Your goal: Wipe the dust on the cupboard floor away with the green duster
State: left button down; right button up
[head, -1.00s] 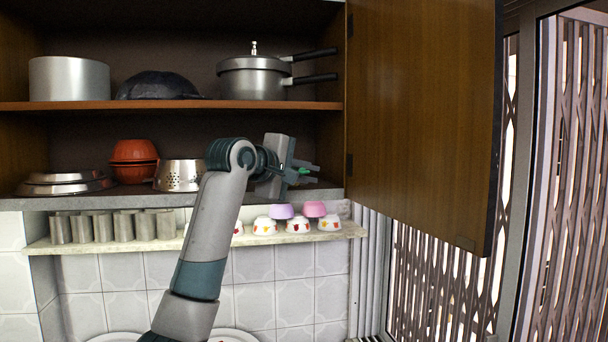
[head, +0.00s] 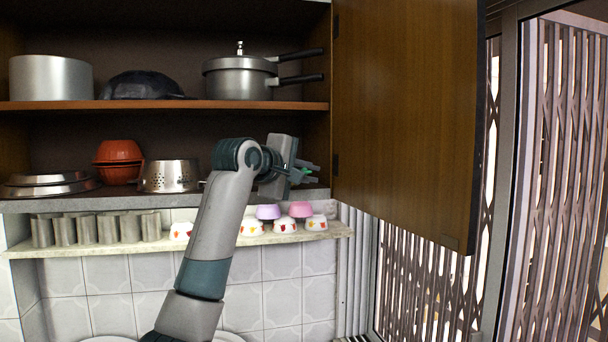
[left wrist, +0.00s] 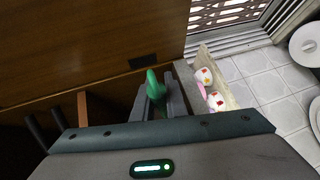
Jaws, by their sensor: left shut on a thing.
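The green duster (left wrist: 153,88) is between the fingers of my left gripper (left wrist: 158,100) in the left wrist view. Only a small green part of the duster (head: 306,170) shows in the head view. My left gripper (head: 305,173) is shut on it, at the right end of the lower compartment, close to the open door's hinge side. The cupboard floor (head: 110,198) is a grey slab along the bottom of that compartment. I cannot make out any dust on it; my arm hides part of the floor. My right gripper is not in view.
A perforated steel pot (head: 169,177), red bowls (head: 119,172) and steel lids (head: 48,185) stand on the floor's left half. The open wooden door (head: 405,120) bounds the right side. Tumblers (head: 96,229) and small cups (head: 287,225) stand on the ledge (head: 200,240) below.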

pick_arm(q)
jog(key=shift+w+d, duration=0.15)
jog(key=shift+d, duration=0.4)
jog(key=shift+w+d, duration=0.15)
jog(key=shift+d, duration=0.35)
jog(key=shift+a, duration=0.15)
jog(key=shift+s+a+b, duration=0.2)
jog(key=shift+s+a, duration=0.05)
jog(key=shift+a, duration=0.5)
jog(key=shift+s+a+b, duration=0.2)
jog(key=shift+s+a, duration=0.05)
jog(key=shift+a, duration=0.6)
jog(key=shift+s+a, duration=0.3)
jog(key=shift+a, duration=0.45)
jog(key=shift+s+a+b, duration=0.2)
jog(key=shift+a+b, duration=0.15)
jog(key=shift+a, duration=0.35)
